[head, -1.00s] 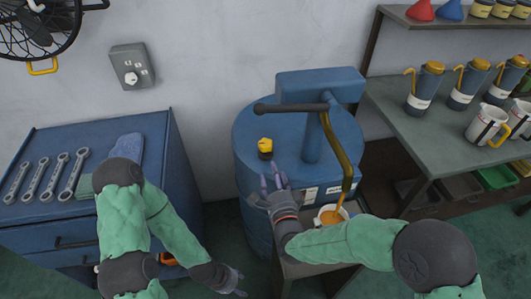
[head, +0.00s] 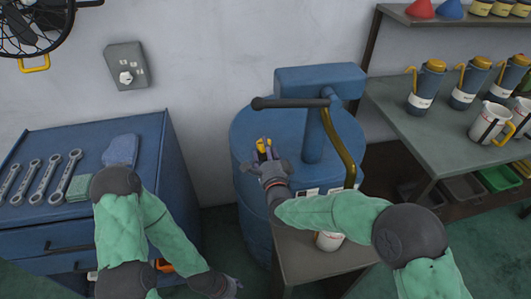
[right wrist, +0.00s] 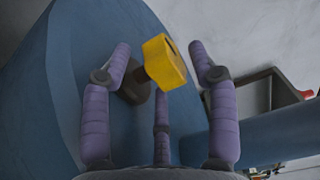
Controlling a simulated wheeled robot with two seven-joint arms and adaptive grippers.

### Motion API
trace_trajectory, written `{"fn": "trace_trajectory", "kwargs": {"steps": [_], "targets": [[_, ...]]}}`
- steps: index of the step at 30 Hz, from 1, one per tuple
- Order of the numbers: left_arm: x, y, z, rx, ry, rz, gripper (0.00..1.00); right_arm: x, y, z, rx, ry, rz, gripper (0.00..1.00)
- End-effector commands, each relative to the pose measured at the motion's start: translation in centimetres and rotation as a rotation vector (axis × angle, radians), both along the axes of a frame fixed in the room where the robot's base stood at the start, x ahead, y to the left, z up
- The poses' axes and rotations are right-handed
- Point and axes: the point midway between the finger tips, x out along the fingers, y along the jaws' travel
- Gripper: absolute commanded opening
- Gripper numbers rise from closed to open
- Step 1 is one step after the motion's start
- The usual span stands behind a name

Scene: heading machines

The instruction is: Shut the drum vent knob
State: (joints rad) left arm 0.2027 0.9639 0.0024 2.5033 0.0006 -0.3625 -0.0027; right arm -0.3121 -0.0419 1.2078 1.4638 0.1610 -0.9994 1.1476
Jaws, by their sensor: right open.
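The yellow vent knob (head: 263,146) stands on top of the blue drum (head: 262,118), left of the pump post. My right gripper (head: 263,156) is at the knob, partly covering it in the head view. In the right wrist view the knob (right wrist: 165,62) sits on a dark stem between the spread purple fingers of my right gripper (right wrist: 162,75). The fingers are open, and I see no clear contact with the knob. My left gripper (head: 227,288) hangs low near the bottom edge, and its fingers are too small and cut off to judge.
A pump with a dark handle (head: 290,103) and a curved brass spout (head: 338,145) rises beside the knob. A white mug (head: 329,241) stands on a low stand below. A blue cabinet with wrenches (head: 45,180) is at left; a bench with oil cans (head: 425,88) is at right.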

Motion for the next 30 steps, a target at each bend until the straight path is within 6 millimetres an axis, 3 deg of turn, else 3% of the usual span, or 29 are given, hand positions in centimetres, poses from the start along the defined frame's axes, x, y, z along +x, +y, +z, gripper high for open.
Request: {"fn": "trace_trajectory", "kwargs": {"steps": [7, 8, 13, 14, 30], "targets": [[0.0, 0.0, 0.01, 0.0, 0.0, 0.0, 0.56, 0.08, 0.01, 0.02, 0.0, 0.0, 0.0, 0.59], [0.0, 0.0, 0.01, 0.0, 0.0, 0.0, 0.56, 0.08, 0.01, 0.02, 0.0, 0.0, 0.0, 0.54], [0.01, 0.01, 0.01, 0.0, 0.0, 0.0, 0.56, 0.06, 0.02, 0.01, 0.0, 0.0, 0.0, 0.06], [0.01, 0.0, 0.0, 0.0, 0.0, 0.0, 0.56, 0.06, 0.02, 0.01, 0.0, 0.0, 0.0, 0.03], [0.01, 0.0, 0.0, 0.0, 0.0, 0.0, 0.56, -0.04, 0.51, -0.06, 0.0, 0.0, -0.112, 0.03]]}}
